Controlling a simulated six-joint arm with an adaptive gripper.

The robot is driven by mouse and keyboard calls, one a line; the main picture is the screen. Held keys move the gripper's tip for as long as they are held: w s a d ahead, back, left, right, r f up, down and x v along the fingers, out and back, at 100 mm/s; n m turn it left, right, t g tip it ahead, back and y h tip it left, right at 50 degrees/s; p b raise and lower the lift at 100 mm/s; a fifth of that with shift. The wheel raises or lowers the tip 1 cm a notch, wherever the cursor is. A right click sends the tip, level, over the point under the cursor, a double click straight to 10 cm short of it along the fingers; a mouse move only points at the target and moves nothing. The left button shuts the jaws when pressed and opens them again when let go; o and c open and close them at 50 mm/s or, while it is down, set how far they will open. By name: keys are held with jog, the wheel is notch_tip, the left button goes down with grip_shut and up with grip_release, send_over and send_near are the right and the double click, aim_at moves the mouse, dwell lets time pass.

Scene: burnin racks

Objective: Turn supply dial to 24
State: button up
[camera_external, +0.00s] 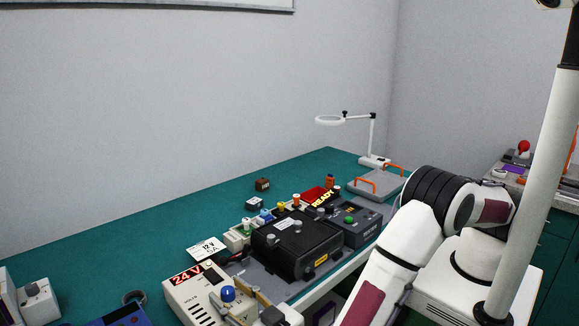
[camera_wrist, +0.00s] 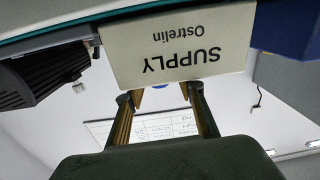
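The supply (camera_external: 187,300) is a pale box at the front of the bench in the external view, with a red display (camera_external: 187,274) reading 24 V. Its blue dial (camera_external: 228,293) is on the face towards my arm. In the wrist view the supply's plate (camera_wrist: 180,48) reads SUPPLY upside down, and a sliver of the blue dial (camera_wrist: 160,86) shows below it. My gripper (camera_wrist: 165,97) is open, its tan fingers on either side of the dial with gaps visible. The plate hides most of the dial and part of the fingertips there.
A card (camera_external: 206,248) reading 12 V 5A lies behind the supply. A black box (camera_external: 297,245) and a dark unit with a green button (camera_external: 349,219) stand to its right. A grey box with a knob (camera_external: 38,300) is at the far left.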

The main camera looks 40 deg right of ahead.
grip_shut()
jog(key=shift+d+n+y, duration=0.15)
jog(key=shift+n+y, duration=0.75)
jog(key=shift+y, duration=0.5)
grip_release()
jog(key=s+d, duration=0.2)
jog(key=s, duration=0.9)
jog(key=shift+s+d, duration=0.15)
jog(key=shift+s, duration=0.25)
